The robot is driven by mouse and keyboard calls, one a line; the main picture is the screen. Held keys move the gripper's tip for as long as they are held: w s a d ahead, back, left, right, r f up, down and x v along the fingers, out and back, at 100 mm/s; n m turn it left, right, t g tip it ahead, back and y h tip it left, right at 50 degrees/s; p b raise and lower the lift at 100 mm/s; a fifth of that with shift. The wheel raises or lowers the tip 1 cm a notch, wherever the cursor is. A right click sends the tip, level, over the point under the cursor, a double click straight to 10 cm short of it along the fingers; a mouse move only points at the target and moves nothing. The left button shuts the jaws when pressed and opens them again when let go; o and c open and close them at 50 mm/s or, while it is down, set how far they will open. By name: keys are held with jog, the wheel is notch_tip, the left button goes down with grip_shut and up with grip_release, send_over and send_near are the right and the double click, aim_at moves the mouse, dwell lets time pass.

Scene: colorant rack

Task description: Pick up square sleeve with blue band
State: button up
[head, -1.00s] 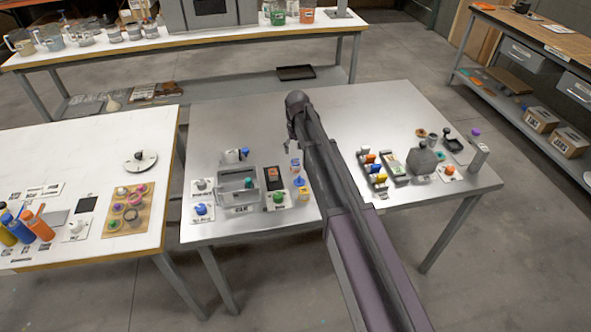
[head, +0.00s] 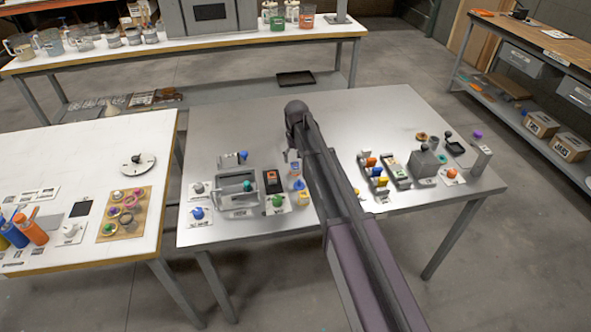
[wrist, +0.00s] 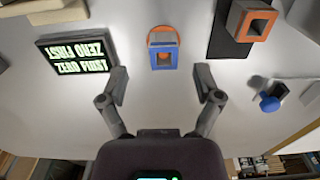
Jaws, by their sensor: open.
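The square sleeve (wrist: 164,58) is a small upright-looking block with a blue square band around a hollow centre. An orange ring-like part shows behind it in the wrist view. In the head view the sleeve (head: 298,169) appears small on the metal table, just beside my arm. My gripper (wrist: 161,84) is open, its two fingers spread with nothing between them. The sleeve lies ahead of the fingertips, roughly centred between them and apart from both. In the head view my gripper (head: 292,156) is close to the sleeve's far side.
A black sign reading ZERO FIRST (wrist: 77,54) lies left of the sleeve in the wrist view. An orange square block (wrist: 252,22) on a black plate and a blue-knobbed item (wrist: 269,103) lie right. A grey holder (head: 237,190) and several coloured knobs crowd the table's left.

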aim_at(295, 167)
jog(key=shift+a+f+b, duration=0.2)
jog(key=shift+f+b, duration=2.05)
jog(key=shift+f, duration=0.2)
jog(key=c, duration=1)
